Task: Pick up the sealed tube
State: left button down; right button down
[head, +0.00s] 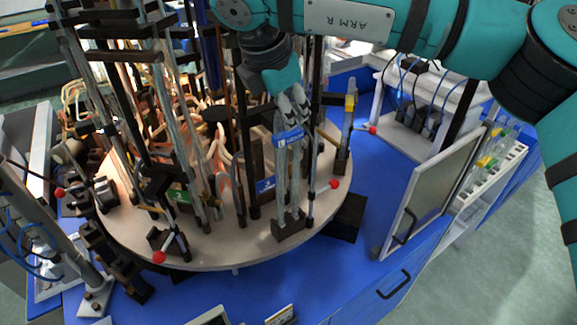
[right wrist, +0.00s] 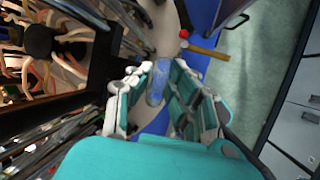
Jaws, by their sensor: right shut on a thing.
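My right gripper (head: 291,112) points down at the front right of the round carousel (head: 225,245). It is shut on the sealed tube (head: 283,175), a clear, upright glass tube with a blue band near its top. The tube's lower end is at a dark holder block (head: 290,228) near the carousel's edge; whether it still touches the block cannot be told. In the right wrist view, the gripper's fingers (right wrist: 160,100) lie on both sides of the tube's blue part (right wrist: 160,78). My left gripper is not in view.
Dark posts, glass rods and red-knobbed levers (head: 334,184) crowd the carousel around the tube. A white rack (head: 492,178) with yellow-marked tubes stands at the right, behind a framed panel (head: 430,190).

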jog(key=shift+r, duration=0.15)
jog(key=shift+r+b, duration=0.55)
jog(key=shift+b, duration=0.05)
notch_tip(320, 180, up, 2)
jog(key=shift+r+b, duration=0.1)
jog(key=shift+b, duration=0.55)
jog(key=s+d+b, duration=0.3)
jog(key=s, duration=0.4)
jog(key=s+d+r+b, duration=0.1)
jog(key=s+d+b, duration=0.2)
jog(key=s, duration=0.5)
jog(key=shift+r+b, duration=0.25)
jog(key=shift+b, duration=0.3)
jog(key=shift+w, duration=0.1)
